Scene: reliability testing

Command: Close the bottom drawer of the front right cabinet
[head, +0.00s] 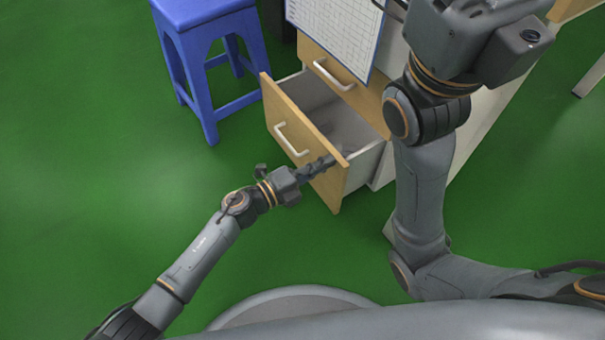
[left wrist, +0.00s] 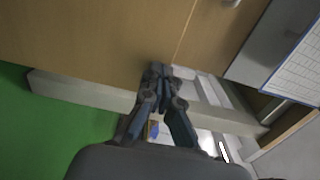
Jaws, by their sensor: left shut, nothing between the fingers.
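The bottom drawer (head: 291,142) of the cabinet is pulled out, with a wooden front, a white handle and a grey interior. Above it, an upper drawer (head: 350,78) with a white handle looks shut. My left gripper (head: 328,163) is shut and empty at the right part of the open drawer's front, near its top edge. I cannot tell whether it touches. In the left wrist view its closed fingers (left wrist: 157,77) overlap wooden panelling and a pale bar. My right arm is folded in front of the cabinet at the right; its fingers are not visible.
A blue stool (head: 208,45) stands left of the cabinet. A printed sheet (head: 340,28) hangs over the cabinet's upper part; it also shows in the left wrist view (left wrist: 301,70). The green floor (head: 110,150) at the left and in front of the drawer is clear.

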